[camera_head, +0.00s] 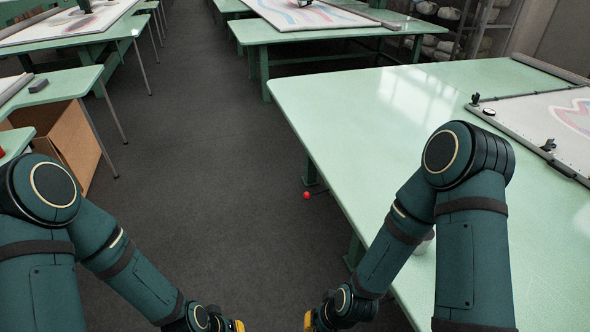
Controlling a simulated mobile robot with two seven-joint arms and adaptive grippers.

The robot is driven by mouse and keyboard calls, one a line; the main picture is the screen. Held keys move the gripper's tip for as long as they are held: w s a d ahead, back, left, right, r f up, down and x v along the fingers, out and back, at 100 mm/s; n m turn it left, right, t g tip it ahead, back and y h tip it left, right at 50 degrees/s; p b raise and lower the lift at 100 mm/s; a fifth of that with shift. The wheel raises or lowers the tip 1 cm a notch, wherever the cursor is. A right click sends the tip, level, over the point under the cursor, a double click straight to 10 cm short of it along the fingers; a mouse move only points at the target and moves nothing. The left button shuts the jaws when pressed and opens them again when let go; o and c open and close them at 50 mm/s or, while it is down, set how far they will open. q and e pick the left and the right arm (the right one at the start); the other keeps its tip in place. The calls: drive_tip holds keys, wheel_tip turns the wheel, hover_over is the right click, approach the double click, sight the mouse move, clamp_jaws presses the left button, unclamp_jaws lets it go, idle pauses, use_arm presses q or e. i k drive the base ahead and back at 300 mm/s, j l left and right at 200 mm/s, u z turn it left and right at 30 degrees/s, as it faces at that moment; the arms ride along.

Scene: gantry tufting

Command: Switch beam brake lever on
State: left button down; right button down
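A small red ball-shaped knob (306,195) shows below the left edge of the near green table, beside its leg. A thin dark rod seems to run from the knob toward the table; I take this as the lever, but its mount is hidden under the tabletop. My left gripper (238,326) and my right gripper (309,321) show only as yellow-tipped parts at the bottom edge of the picture. Both are well short of the knob and apart from it. Their fingers are cut off, so their opening cannot be seen.
The near green table (350,110) fills the right side, with a framed canvas (540,112) on it. My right arm reaches over its left edge. A dark floor aisle (200,130) is clear. A cardboard box (75,145) stands under a table at left. More tables stand behind.

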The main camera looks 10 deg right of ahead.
sight(306, 194)
drive_tip(key=i+j+u, duration=0.2)
drive_tip(key=i, duration=1.3)
drive_tip(key=l, duration=0.15)
